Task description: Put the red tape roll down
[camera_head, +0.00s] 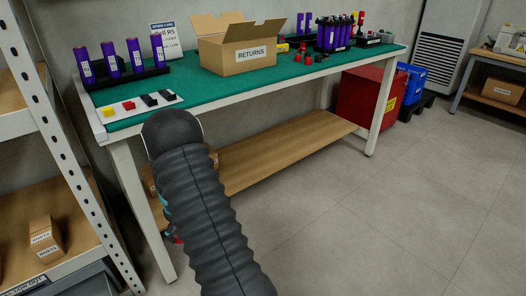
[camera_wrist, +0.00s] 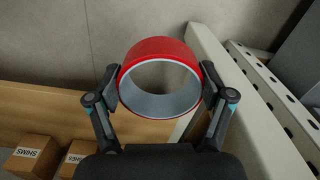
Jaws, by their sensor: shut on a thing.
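The red tape roll (camera_wrist: 158,113) shows in the wrist view, a red ring with a pale grey inner core. My gripper (camera_wrist: 160,88) is shut on it, with one finger on each side of the ring. In the wrist view the roll appears over the lower wooden shelf (camera_wrist: 70,98) and beside a white table leg.
A metal rack (camera_head: 60,130) stands close at the left. SHIMS boxes (camera_wrist: 32,155) sit on the lower shelf. The floor at the right is clear.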

